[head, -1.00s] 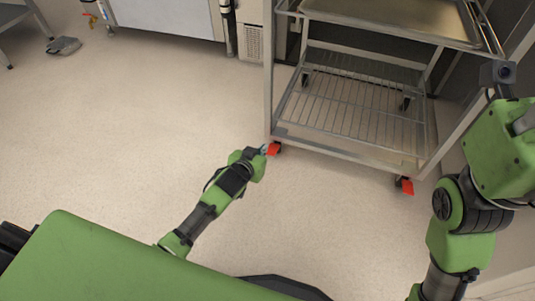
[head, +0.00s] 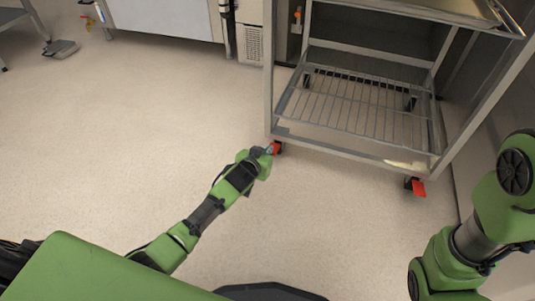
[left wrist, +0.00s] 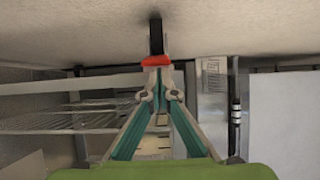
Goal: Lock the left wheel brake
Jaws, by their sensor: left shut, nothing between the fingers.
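The wheeled metal rack (head: 352,152) stands at upper right, with a red brake pedal at each of its two front wheels. The left red brake pedal (head: 277,148) is at the rack's front left corner, near the floor. My left gripper (head: 267,151) is shut and empty, with its tips right at this pedal and partly covering it. In the left wrist view, the red pedal (left wrist: 156,61) lies just beyond the closed fingertips (left wrist: 157,76), below a dark wheel; I cannot tell if they touch. The right red pedal (head: 418,187) is clear. My right gripper is out of view.
The rack holds a wire shelf (head: 345,105) low down and a metal tray (head: 450,8) above. A steel cabinet (head: 165,15) stands at the back left. The floor (head: 110,140) left of the rack is open. My right arm is at the right edge.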

